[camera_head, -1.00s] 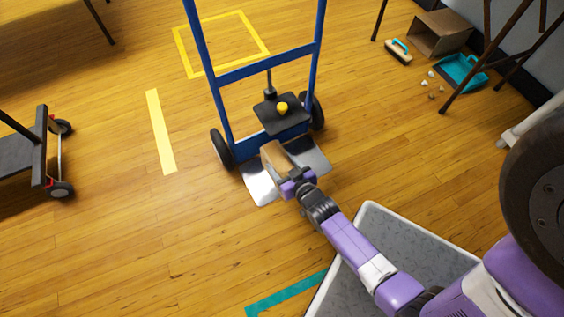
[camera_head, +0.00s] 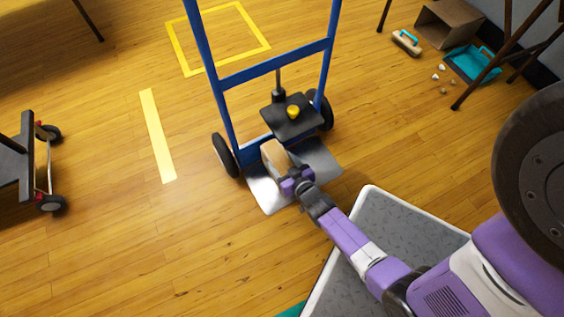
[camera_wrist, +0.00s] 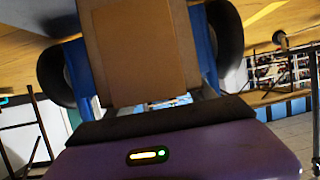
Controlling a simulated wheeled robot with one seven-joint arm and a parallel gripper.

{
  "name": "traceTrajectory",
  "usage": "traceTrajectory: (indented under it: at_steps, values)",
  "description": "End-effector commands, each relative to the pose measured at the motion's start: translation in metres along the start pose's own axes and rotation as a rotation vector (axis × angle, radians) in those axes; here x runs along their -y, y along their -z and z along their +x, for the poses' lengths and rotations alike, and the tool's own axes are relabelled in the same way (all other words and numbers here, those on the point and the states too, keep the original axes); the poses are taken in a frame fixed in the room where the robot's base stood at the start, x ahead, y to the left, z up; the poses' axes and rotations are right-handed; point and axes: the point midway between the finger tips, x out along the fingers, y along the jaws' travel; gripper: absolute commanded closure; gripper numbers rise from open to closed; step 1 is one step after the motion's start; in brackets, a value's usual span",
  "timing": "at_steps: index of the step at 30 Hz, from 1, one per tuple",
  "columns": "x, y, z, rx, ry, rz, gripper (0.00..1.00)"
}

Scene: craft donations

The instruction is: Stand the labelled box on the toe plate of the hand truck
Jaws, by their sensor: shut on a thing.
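The box (camera_head: 273,156) is small, brown and cardboard. It is at or just over the left half of the hand truck's silver toe plate (camera_head: 264,195), close to the blue frame (camera_head: 277,64). I cannot tell whether its bottom touches the plate. My gripper (camera_head: 286,173) is shut on the box from the near side. In the wrist view the box (camera_wrist: 140,50) fills the upper middle, between the truck's dark wheels. No label can be made out on the visible faces.
A black flat part with a yellow knob (camera_head: 293,112) is just behind the plate. A grey mat-like surface with a white rim (camera_head: 325,268) lies under my arm. A dark wheeled cart (camera_head: 22,160) is at left. A teal dustpan (camera_head: 470,64), brush and open carton are at upper right.

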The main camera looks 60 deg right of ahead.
Motion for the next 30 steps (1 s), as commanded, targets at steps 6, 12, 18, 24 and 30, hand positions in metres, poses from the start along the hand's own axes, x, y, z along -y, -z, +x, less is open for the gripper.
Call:
traceTrajectory:
  at_steps: [6,12,18,24,30]
  values:
    - [-0.001,-0.026,0.011,-0.002,-0.001,0.001,1.00]
    - [0.000,-0.031,0.014,-0.003,0.000,0.000,1.00]
    - [0.000,-0.032,0.014,-0.003,0.000,0.000,1.00]
    - [0.000,-0.035,0.014,0.000,0.000,0.001,0.15]
    - [0.000,-0.035,0.014,0.000,0.000,0.001,0.15]
